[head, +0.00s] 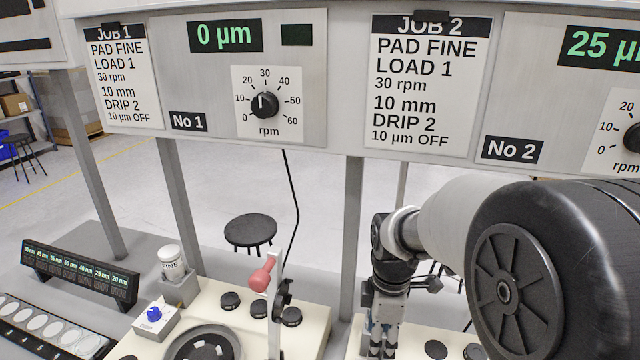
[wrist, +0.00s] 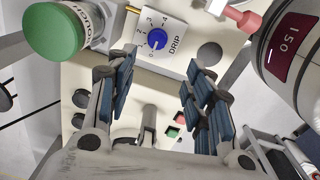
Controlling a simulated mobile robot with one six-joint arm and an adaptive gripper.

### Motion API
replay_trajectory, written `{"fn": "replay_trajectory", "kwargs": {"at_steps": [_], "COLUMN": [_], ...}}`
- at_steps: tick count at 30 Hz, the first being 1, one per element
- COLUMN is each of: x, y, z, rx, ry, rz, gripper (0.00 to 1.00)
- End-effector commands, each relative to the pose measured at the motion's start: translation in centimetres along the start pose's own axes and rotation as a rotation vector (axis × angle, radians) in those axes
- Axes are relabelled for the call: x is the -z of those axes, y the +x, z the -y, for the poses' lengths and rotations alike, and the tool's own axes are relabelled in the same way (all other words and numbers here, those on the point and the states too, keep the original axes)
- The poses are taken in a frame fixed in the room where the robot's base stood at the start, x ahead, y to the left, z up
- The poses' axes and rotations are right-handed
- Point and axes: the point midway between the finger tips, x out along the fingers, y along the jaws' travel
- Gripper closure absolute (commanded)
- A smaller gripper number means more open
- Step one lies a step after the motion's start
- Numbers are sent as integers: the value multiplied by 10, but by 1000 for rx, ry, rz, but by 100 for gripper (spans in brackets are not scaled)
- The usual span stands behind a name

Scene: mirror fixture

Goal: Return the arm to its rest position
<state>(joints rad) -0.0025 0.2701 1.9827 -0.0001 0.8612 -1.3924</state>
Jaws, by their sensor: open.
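My gripper (head: 383,325) hangs at the lower right of centre in the head view, pointing down above the right-hand cream machine base (head: 352,345). In the wrist view my gripper (wrist: 160,95) shows two blue-padded fingers spread apart with nothing between them. Beyond the fingers are a drip unit with a blue knob (wrist: 158,39) and the cream machine top. My arm fills the right side of the head view, partly hiding the second station.
A green-capped bottle (wrist: 58,32) and a dark cylinder marked 150 (wrist: 295,50) stand close on either side of the fingers. A pink-red handle (head: 262,275) rises at the left station. A control panel (head: 265,140) spans above. A black stool (head: 250,230) stands behind.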

Motion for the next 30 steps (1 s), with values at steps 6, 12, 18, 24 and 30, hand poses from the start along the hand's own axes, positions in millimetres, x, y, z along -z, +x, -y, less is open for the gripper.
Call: {"fn": "replay_trajectory", "kwargs": {"at_steps": [6,12,18,24,30], "x": [-10,-21,-31,-36,-37], "y": [-63,-98,-108,-106,-105], "z": [51,111,166,193,197], "rx": [-110,-195,-249,-266,-267], "ry": [382,779,1135,1339,1374], "rz": [-42,-123,-229,-301,-314], "gripper": [52,52,52,52,52]}}
